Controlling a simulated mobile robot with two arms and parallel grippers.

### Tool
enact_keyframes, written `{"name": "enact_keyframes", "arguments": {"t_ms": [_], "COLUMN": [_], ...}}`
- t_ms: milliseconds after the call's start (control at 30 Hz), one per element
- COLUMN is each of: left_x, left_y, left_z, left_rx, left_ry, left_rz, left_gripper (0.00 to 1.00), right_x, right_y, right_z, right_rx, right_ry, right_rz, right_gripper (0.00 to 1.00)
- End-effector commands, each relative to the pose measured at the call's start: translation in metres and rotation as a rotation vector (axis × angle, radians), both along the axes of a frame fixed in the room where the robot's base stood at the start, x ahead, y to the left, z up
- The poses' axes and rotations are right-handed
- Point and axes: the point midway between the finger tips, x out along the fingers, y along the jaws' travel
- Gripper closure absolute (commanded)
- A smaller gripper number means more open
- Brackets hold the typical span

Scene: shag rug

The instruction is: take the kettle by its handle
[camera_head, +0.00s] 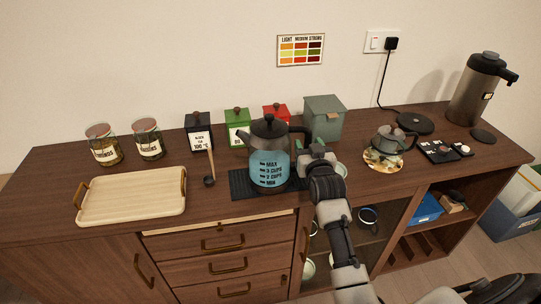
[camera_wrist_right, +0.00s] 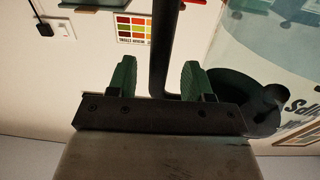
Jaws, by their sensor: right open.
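The kettle (camera_head: 268,165) has a clear body with blue liquid, level marks and a black lid. It stands upright on a dark mat (camera_head: 240,186). Its black handle (camera_head: 301,135) is on the right side. My right gripper (camera_head: 312,153) is at the handle, just right of the body. In the right wrist view the handle (camera_wrist_right: 165,40) passes as a dark bar between the two green-padded fingers (camera_wrist_right: 157,78). The fingers are apart, with gaps showing beside the bar. The kettle body (camera_wrist_right: 236,45) is at the right there. My left gripper is not in view.
Canisters, including a green-grey one (camera_head: 324,118), stand behind the kettle. A ladle (camera_head: 209,180) and a wooden tray (camera_head: 130,198) are to the left. A small teapot (camera_head: 388,139) on a plate and a tall flask (camera_head: 474,90) are to the right. The counter's front edge is close.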

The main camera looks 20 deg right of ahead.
Motion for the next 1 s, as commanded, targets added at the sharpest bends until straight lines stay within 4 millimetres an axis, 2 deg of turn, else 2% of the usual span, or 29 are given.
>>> {"name": "enact_keyframes", "arguments": {"t_ms": [200, 533, 867, 1000], "left_x": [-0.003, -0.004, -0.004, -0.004], "left_y": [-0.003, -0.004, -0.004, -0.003], "left_z": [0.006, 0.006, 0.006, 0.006], "left_rx": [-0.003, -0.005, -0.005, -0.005], "left_ry": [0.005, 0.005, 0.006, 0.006], "left_rz": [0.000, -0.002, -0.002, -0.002], "left_gripper": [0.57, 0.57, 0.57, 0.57], "right_x": [0.027, 0.032, 0.032, 0.032], "right_y": [-0.009, -0.010, -0.010, -0.010], "right_z": [0.000, -0.002, -0.002, -0.002], "right_rx": [-0.001, -0.001, -0.001, -0.001], "right_ry": [0.000, 0.000, 0.001, 0.001], "right_rz": [0.000, 0.000, 0.000, 0.000], "right_gripper": [0.49, 0.49, 0.98, 1.00]}}
